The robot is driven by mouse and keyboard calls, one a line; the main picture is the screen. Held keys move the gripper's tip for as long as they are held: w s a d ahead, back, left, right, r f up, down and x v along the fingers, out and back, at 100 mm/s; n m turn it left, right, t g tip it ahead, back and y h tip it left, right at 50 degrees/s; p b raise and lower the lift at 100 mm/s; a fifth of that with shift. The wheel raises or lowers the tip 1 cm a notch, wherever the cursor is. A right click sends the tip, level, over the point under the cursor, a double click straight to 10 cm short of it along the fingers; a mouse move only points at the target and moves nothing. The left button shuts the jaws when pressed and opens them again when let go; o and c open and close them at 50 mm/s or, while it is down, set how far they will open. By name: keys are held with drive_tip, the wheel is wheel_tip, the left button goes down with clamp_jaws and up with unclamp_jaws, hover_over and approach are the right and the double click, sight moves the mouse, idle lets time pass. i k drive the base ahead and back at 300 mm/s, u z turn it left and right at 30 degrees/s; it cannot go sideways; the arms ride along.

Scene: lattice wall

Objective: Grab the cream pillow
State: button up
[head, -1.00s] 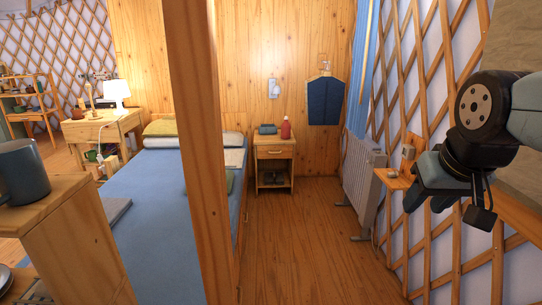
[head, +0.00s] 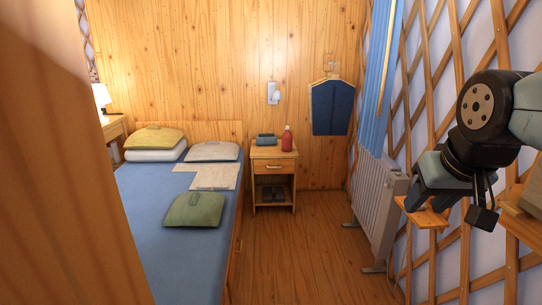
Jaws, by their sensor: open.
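On the blue bed (head: 165,255) there are two pale pillows near the headboard. One off-white pillow (head: 158,155) lies at the left, partly covered by a mustard-yellow pillow (head: 155,138) on top of it. The other, a greyish-cream pillow (head: 213,150), lies to its right with nothing on it. I cannot tell which of the two is the cream one. A green pillow (head: 195,209) lies nearer to me. My gripper (head: 425,202) is at the right, open, its fingers pointing down, far from the bed and touching no pillow.
A wooden post (head: 50,180) blocks the left side. A nightstand (head: 272,178) with a red bottle (head: 287,140) stands right of the bed. A radiator (head: 377,205) stands by the lattice wall, with a small shelf (head: 425,216) by my gripper. The floor (head: 305,245) between is clear.

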sight(208, 151)
drive_tip(key=z, duration=0.1)
drive_tip(key=i, duration=3.3)
drive_tip(key=u, duration=1.75)
drive_tip(key=i, duration=0.5)
drive_tip(key=z, duration=0.25)
